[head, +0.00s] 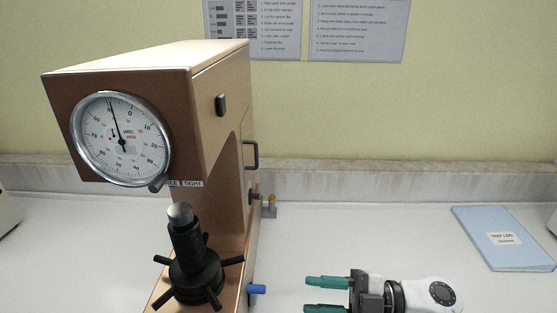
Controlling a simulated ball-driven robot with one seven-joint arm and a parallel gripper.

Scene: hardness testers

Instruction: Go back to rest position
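My gripper (327,295) is at the bottom of the head view, right of the hardness tester. Its two green fingers point left and stand apart with an empty gap between them. The tan hardness tester (222,140) fills the left of the view, with a round dial (121,138) on its front. Below the dial stands a dark screw with a silver top (181,214) and a spoked handwheel (196,277). The gripper is apart from the tester. The rest of my arm runs off the lower right edge.
A blue test log folder (505,250) lies on the white bench (380,220) at the right. A blue-tipped lever (257,289) sticks out from the tester's side towards my gripper. Parts of other pale objects show at both side edges. The bench between tester and folder is mostly clear.

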